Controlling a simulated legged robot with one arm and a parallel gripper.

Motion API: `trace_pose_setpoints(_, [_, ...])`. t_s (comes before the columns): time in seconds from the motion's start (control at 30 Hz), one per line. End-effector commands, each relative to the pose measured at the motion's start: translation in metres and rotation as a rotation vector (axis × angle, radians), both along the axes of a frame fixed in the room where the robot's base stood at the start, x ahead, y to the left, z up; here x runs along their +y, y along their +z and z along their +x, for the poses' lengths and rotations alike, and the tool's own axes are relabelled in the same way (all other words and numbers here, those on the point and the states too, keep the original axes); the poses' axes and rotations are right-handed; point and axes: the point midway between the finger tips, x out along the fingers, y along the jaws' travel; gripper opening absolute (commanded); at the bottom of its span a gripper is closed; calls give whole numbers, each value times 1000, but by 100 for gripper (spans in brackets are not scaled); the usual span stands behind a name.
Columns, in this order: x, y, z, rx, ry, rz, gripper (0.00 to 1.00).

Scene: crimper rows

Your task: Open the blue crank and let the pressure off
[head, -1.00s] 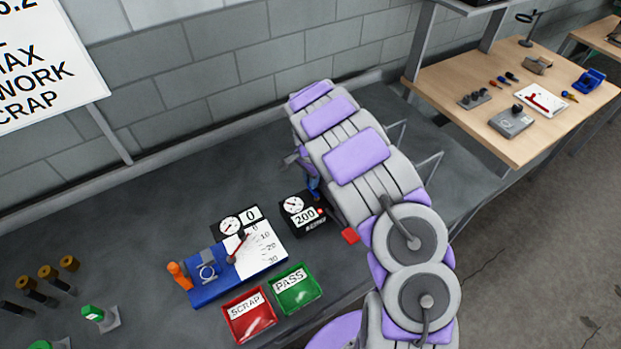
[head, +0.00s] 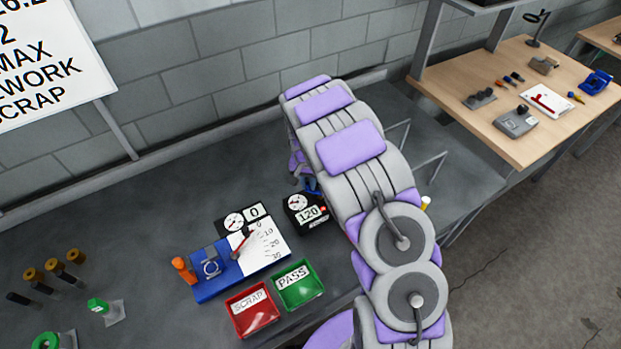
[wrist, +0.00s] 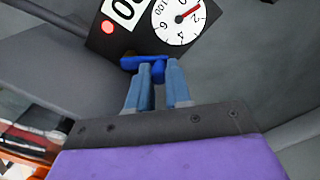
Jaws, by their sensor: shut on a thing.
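The blue crank (wrist: 145,65) is a small blue handle just below a black gauge box in the wrist view. My gripper (wrist: 158,72) has its two blue-grey fingers closed on the crank. The gauge box (head: 306,212) has a round dial and a readout of 120 in the head view. In the wrist view its dial (wrist: 182,15) has a red needle, and a red light shows beside the partly cut-off readout. In the head view my arm hides most of the crank and the fingers.
A blue fixture (head: 212,274) with an orange handle, a white scale and a gauge reading 0 stands left of the box. A red SCRAP tray (head: 250,325) and a green PASS tray (head: 318,289) lie in front. Several pegs stand at far left.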

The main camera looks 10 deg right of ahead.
Motion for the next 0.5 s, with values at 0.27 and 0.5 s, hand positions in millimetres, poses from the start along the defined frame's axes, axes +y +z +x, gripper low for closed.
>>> trace_pose_setpoints(0.27, [6,1,-9,-3,254,1,0])
trace_pose_setpoints(0.5, [8,0,-17,3,428,2,0])
